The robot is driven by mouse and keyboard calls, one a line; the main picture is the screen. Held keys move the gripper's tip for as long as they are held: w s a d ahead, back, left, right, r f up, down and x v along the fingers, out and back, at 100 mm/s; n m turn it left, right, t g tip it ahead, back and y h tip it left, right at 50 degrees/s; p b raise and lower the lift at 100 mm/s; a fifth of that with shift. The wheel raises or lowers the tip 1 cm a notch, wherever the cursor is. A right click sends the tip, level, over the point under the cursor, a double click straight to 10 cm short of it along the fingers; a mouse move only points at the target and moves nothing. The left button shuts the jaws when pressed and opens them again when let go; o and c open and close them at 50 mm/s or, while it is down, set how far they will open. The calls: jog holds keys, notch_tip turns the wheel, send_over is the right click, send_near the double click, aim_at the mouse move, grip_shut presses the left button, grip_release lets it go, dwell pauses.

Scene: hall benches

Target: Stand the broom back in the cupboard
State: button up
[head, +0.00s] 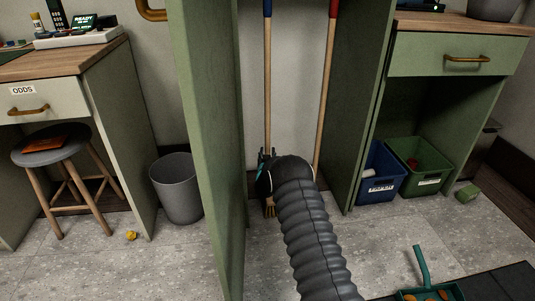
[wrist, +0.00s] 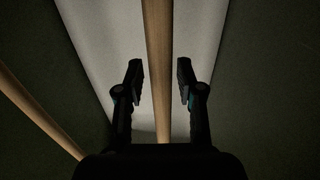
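The broom (head: 267,80) stands nearly upright in the tall green cupboard (head: 367,110). It has a wooden handle with a blue top, and its straw bristles (head: 270,209) are near the floor. My gripper (head: 266,160) is low in the cupboard at the broom handle; my dark ribbed arm hides part of it. In the wrist view my gripper (wrist: 160,80) is open. A wooden handle (wrist: 158,60) runs between its two fingers, with a gap on each side. A second handle (head: 326,80), with a red top, leans at the right; its lower end is hidden behind my arm.
The open cupboard door (head: 212,150) stands to the left of my arm. A grey bin (head: 177,190) and a stool (head: 52,148) are further left. A blue crate (head: 380,175) and a green crate (head: 420,165) sit at right. A dustpan (head: 422,265) lies on the floor at front right.

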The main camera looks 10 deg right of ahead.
dwell(0.3)
jog(key=s+a+p, duration=0.1)
jog(key=s+a, duration=0.1)
jog(key=s, duration=1)
jog(key=s+r+g+y, duration=0.2)
jog(key=s+r+g, duration=0.1)
jog(key=r, duration=1.2)
jog(key=s+r+n+g+y, duration=0.1)
jog(key=s+r+g+y, duration=0.15)
jog(key=s+r, duration=0.9)
jog(key=s+d+r+n+g+h, duration=0.1)
jog(key=s+g, duration=0.5)
jog(key=s, duration=3.3)
jog(key=shift+d+r, duration=0.4)
jog(key=shift+d, duration=0.25)
jog(key=shift+g, duration=0.25)
jog(key=shift+c, duration=0.2)
